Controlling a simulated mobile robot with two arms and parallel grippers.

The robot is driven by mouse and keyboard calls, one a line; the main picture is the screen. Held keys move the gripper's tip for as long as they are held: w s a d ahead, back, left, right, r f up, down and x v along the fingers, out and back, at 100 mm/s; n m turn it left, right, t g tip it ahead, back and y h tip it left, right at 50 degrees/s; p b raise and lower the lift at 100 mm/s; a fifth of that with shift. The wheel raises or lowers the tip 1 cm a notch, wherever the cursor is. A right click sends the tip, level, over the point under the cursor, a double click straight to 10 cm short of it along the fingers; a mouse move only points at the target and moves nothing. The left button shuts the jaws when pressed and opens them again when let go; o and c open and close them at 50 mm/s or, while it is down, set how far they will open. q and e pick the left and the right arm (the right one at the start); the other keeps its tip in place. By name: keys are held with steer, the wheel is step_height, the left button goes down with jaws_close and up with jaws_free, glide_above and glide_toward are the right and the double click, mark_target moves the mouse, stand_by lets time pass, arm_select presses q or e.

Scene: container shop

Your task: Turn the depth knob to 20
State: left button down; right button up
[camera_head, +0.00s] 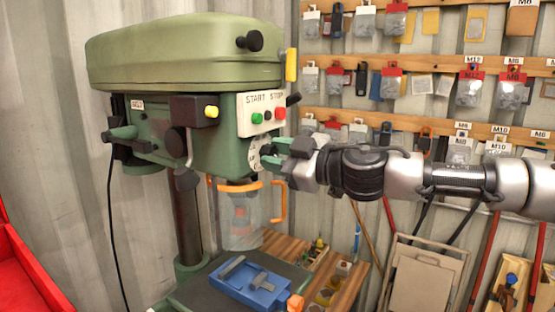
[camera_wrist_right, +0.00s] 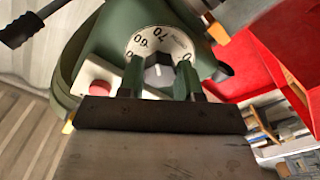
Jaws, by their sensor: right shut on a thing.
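A green drill press (camera_head: 185,65) stands at the left in the head view, with a START STOP panel (camera_head: 262,113) on its front. Its white depth dial (camera_head: 254,156) is low on the front, partly hidden by my right gripper (camera_head: 272,152). In the right wrist view the dial (camera_wrist_right: 141,42) shows 60 and 70 near its upper side; other numbers are hidden or cut. The grey knob (camera_wrist_right: 158,72) with a pale pointer mark is at its centre. My right gripper (camera_wrist_right: 160,80) has its green fingers on either side of the knob, shut on it. My left gripper is not in view.
A clear guard (camera_head: 240,215) with an orange frame hangs below the head. A blue vise (camera_head: 249,283) sits on the press table. A wall of hanging packets (camera_head: 430,80) is behind my right arm. A red thing (camera_head: 25,280) stands at the lower left.

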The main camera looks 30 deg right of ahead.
steer(key=m+b, duration=1.8)
steer(key=m, duration=1.6)
steer(key=shift+m, duration=0.3)
stand_by(0.5)
steer(key=o, duration=0.9)
